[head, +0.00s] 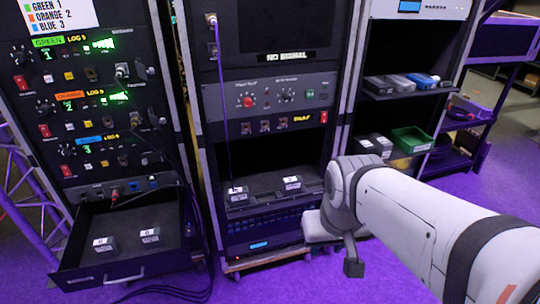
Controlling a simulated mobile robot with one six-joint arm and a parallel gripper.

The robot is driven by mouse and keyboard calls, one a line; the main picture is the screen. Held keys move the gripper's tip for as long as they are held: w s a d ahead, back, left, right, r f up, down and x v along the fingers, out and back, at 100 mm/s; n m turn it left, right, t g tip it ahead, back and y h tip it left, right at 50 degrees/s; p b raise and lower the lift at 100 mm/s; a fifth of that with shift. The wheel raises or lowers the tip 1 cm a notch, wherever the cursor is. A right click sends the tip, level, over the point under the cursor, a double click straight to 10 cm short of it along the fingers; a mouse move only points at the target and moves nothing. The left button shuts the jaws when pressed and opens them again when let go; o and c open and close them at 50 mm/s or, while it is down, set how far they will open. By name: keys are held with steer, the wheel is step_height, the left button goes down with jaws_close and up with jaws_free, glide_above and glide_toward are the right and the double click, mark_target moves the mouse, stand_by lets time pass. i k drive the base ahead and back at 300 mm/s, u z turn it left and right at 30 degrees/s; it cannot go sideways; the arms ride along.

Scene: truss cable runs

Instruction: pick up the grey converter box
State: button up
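I cannot tell for sure which item is the grey converter box. On the upper shelf of the right rack lie several flat boxes side by side: a dark one (378,86), a grey one (400,82) in the middle and one with a blue end (422,80). My gripper (353,268) hangs low in front of the racks, well below and left of that shelf. It shows as a small dark piece under my white arm, apart from every box. Its fingers are too small and partly hidden to tell open from shut.
Two small labelled boxes (291,184) sit on the middle rack's shelf, with a purple cable near the left one. Two more (150,235) lie in the open drawer (125,270) at left. A green bin (411,140) stands on the right rack's lower shelf. Loose cables lie by the drawer.

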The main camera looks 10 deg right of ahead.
mark_target(105, 248)
steer(key=u, duration=1.4)
steer(key=k, duration=0.4)
steer(key=u, duration=0.75)
steer(key=i, duration=2.05)
steer(key=z, duration=0.6)
